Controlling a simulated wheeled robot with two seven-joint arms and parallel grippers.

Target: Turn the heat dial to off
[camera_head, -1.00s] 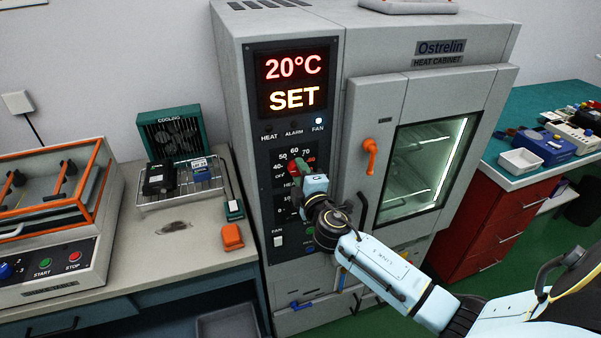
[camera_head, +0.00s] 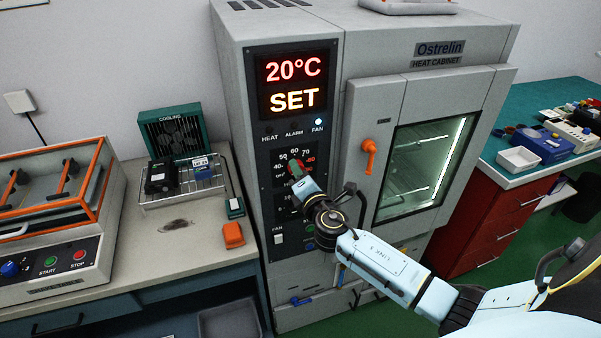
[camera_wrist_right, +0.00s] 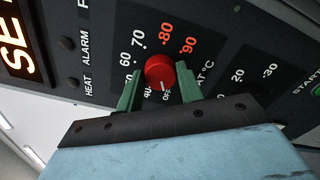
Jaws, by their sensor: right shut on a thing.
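The red heat dial (camera_wrist_right: 160,73) is on the dark control panel, ringed by temperature numbers and an OFF mark. In the right wrist view its white pointer line faces down, toward the OFF mark (camera_wrist_right: 167,96). My right gripper (camera_wrist_right: 158,82) is shut on the dial, with one green finger on each side. The heat cabinet's display (camera_head: 292,82) reads 20°C and SET. My left gripper is not in view.
An orange door handle (camera_head: 368,158) and a window are right of the panel. The white FAN switch (camera_head: 278,239) is below the dial. On the left bench are a wire rack (camera_head: 180,199), a cooling fan (camera_head: 172,136) and an orange-framed machine (camera_head: 60,262).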

